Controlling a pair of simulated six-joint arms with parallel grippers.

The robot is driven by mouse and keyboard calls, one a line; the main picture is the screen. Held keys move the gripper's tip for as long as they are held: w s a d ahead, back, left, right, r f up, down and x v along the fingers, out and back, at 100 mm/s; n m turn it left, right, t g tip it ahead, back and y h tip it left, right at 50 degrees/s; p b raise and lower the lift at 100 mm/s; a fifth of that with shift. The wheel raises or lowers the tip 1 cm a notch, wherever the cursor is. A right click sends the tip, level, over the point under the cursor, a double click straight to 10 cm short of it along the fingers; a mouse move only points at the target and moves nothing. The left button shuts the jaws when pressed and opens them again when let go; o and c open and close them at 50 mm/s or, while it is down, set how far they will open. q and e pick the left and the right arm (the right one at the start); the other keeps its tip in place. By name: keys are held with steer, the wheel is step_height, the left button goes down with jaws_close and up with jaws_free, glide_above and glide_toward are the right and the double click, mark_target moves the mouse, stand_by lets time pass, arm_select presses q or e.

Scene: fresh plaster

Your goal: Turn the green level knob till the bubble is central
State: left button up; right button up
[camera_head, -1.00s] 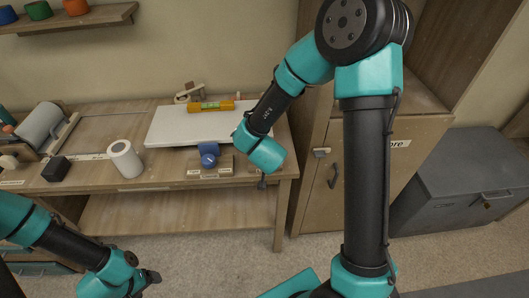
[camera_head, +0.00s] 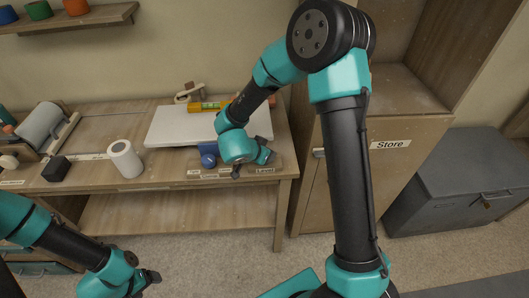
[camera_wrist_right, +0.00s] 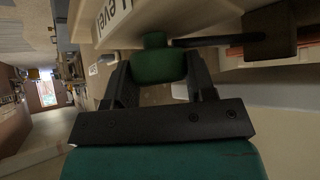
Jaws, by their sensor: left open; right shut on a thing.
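The green level knob (camera_wrist_right: 157,62) sits between the two black fingers of my right gripper (camera_wrist_right: 160,76) in the right wrist view, and they are shut on it. In the head view my right gripper (camera_head: 252,163) is at the bench's front edge by the "Level" label (camera_head: 265,170), and the knob is hidden there. A yellow-orange spirit level (camera_head: 205,106) with a green vial lies on a white board (camera_head: 180,127); its right end is behind my right arm. The bubble's place is too small to tell. My left gripper (camera_head: 150,277) is open and empty, low at left.
A white roll (camera_head: 125,159) and a black block (camera_head: 56,169) are further left. A tape dispenser (camera_head: 189,93) is behind the board. A cabinet (camera_head: 400,165) stands right of the bench.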

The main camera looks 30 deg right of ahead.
stand_by(0.4)
steer(key=o, duration=0.9)
steer(key=n+t+y, duration=0.1)
steer(key=n+t, duration=0.1)
steer(key=n, duration=0.1)
steer(key=n+t+y, duration=0.2)
steer(key=n+y, duration=0.1)
steer(key=n, duration=0.1)
steer(key=shift+n, duration=0.4)
steer(key=n+t+y, duration=0.1)
steer(key=n+y, duration=0.2)
steer(key=shift+n, duration=0.4)
steer(key=shift+n+y, duration=1.4)
steer(key=shift+n, duration=0.4)
